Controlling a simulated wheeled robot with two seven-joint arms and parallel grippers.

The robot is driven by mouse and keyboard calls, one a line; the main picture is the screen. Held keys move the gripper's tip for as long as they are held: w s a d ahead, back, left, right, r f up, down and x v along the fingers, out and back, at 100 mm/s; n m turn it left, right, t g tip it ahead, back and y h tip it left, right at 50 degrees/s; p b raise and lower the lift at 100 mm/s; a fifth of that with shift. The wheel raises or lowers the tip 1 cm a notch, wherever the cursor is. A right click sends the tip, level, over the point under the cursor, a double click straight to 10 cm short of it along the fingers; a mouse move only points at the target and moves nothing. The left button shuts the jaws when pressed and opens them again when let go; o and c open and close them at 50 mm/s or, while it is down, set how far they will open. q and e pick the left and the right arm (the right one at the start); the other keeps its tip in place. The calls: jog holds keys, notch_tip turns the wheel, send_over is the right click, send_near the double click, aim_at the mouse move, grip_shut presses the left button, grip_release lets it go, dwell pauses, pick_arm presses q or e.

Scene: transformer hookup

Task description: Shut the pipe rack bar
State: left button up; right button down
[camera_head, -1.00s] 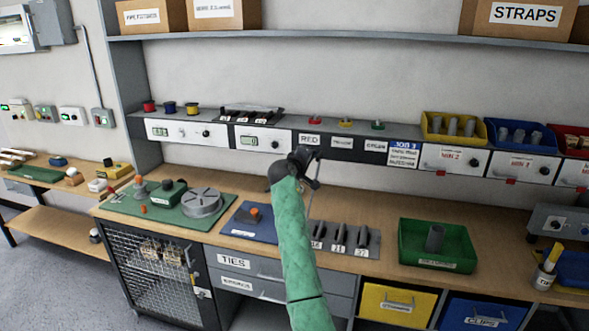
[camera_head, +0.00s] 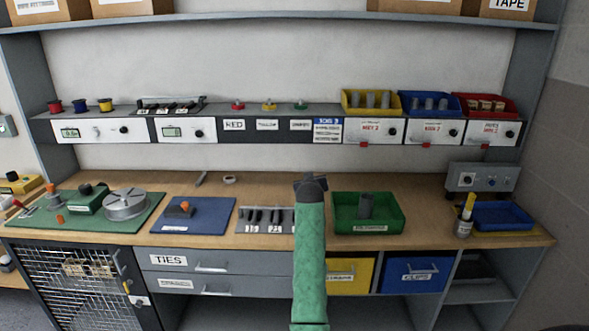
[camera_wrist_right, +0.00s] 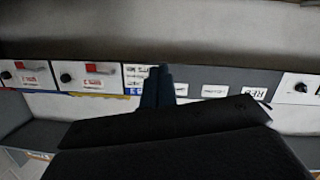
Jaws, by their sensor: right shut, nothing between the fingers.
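I cannot make out a pipe rack or its bar in either view. My right gripper (camera_head: 311,183) is at the end of the green-sleeved arm, over the back of the workbench (camera_head: 265,182), left of the green tray (camera_head: 383,228). In the right wrist view its dark fingertips (camera_wrist_right: 157,86) are together with nothing between them, in front of the row of labelled panels (camera_wrist_right: 100,78). My left gripper is in neither view.
A tool block (camera_head: 267,219), a blue mat (camera_head: 210,222) and a green mat (camera_head: 50,220) lie on the bench. Yellow (camera_head: 346,115), blue (camera_head: 405,117) and red (camera_head: 464,117) bins stand on the ledge. A grey control box (camera_head: 482,177) stands at right.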

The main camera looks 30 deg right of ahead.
jog(key=d+f+m+b, duration=0.1)
jog(key=f, duration=0.4)
jog(key=s+d+f+m+y+b, duration=0.1)
jog(key=f, duration=0.3)
jog(key=s+d+f+m+t+b, duration=0.1)
jog(key=f+m+b, duration=0.1)
jog(key=f, duration=0.3)
jog(key=shift+s+d+f+y, duration=0.25)
jog(key=shift+d+f+y, duration=0.05)
jog(key=shift+d, duration=0.05)
jog(key=shift+f, duration=0.35)
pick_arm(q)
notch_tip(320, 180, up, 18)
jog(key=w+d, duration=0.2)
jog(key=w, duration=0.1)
pick_arm(e)
jog(key=shift+s+f, duration=0.1)
jog(key=shift+f, duration=0.1)
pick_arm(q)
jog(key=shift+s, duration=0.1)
pick_arm(e)
jog(key=shift+r, duration=0.1)
